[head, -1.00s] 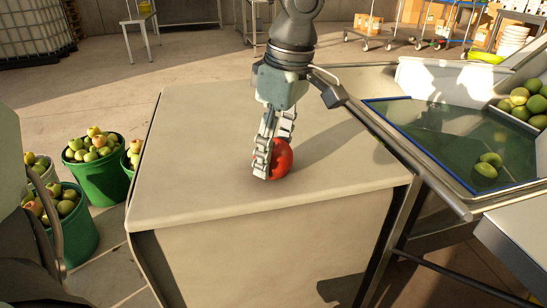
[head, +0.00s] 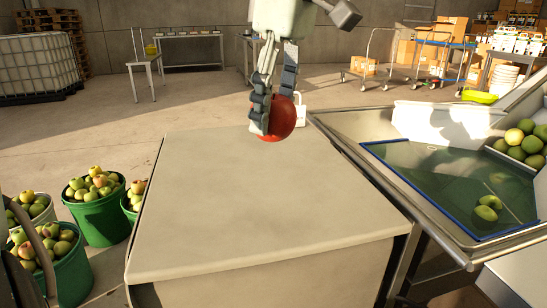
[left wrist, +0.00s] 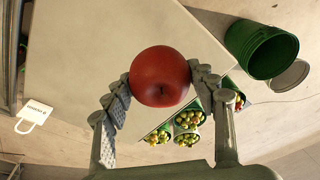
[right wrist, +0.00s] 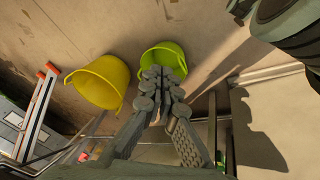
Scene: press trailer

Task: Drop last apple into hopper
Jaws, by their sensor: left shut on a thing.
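My left gripper (head: 273,105) is shut on a red apple (head: 283,118), which appears raised over the far part of a beige table or box top (head: 240,210). In the left wrist view the apple (left wrist: 160,77) sits between the two fingers (left wrist: 160,90). A steel trough (head: 350,122) with a blue-edged green panel (head: 430,175) stands to the right; it may be the hopper. Two green fruits lie on the panel, and several more are heaped at its right. My right gripper (right wrist: 160,90) shows only in its wrist view, with its fingers together and nothing seen between them.
Green buckets of apples (head: 97,210) stand on the floor at left. A yellow bucket (right wrist: 100,82) and a lime bucket (right wrist: 163,60) show in the right wrist view. Carts and boxes (head: 400,60) stand far behind.

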